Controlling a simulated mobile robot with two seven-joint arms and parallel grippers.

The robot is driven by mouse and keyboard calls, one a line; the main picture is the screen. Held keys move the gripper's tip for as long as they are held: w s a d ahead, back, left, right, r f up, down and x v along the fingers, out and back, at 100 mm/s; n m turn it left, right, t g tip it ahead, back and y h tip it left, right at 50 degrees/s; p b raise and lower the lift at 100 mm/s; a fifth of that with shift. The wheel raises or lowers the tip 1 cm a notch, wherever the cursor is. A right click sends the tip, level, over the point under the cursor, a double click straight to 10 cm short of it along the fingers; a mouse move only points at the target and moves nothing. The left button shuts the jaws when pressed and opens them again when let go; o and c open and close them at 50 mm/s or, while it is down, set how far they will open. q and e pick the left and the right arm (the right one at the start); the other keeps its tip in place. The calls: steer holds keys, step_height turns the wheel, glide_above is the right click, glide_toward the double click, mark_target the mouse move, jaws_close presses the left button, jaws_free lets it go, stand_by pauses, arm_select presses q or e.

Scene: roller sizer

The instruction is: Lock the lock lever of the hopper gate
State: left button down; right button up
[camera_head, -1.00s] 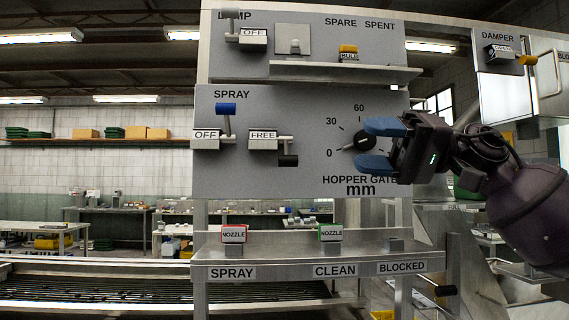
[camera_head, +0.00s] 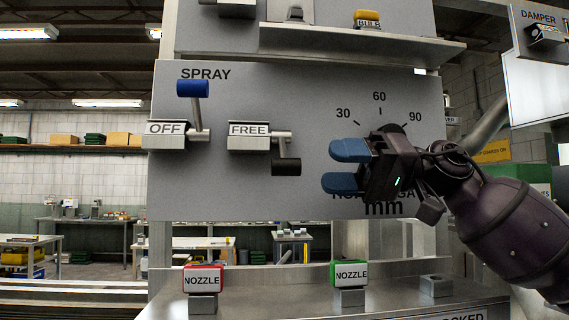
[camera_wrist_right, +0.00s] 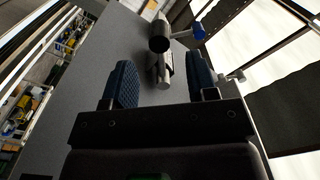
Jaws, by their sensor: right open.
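The lock lever (camera_head: 286,155) sticks out of a block labelled FREE (camera_head: 248,135) on the grey panel. Its arm hangs down and ends in a black knob (camera_head: 286,168). My right gripper (camera_head: 338,167) is open and empty, to the right of the black knob and apart from it, with its blue fingers pointing left. In the right wrist view the black knob (camera_wrist_right: 159,44) shows ahead, between the fingers of my right gripper (camera_wrist_right: 160,78). The hopper gate dial (camera_head: 391,130) is mostly hidden behind my right gripper. My left gripper is not in view.
The spray lever with a blue knob (camera_head: 193,88) stands upright left of the lock lever, labelled OFF. A shelf with a bulb (camera_head: 367,19) juts out above. Red-framed (camera_head: 203,278) and green-framed (camera_head: 349,273) nozzle blocks stand on the ledge below.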

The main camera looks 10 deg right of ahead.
mark_target(290, 168)
steer(key=a+p, duration=0.1)
steer(key=a, duration=0.5)
steer(key=shift+a+r, duration=0.1)
steer(key=shift+a, duration=0.3)
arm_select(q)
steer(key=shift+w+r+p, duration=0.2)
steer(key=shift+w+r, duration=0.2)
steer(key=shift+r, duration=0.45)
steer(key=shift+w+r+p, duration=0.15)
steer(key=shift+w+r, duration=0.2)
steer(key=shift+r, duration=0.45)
arm_select(e)
steer(key=shift+w+a, duration=0.1)
steer(key=shift+a, duration=0.55)
steer(key=c, duration=1)
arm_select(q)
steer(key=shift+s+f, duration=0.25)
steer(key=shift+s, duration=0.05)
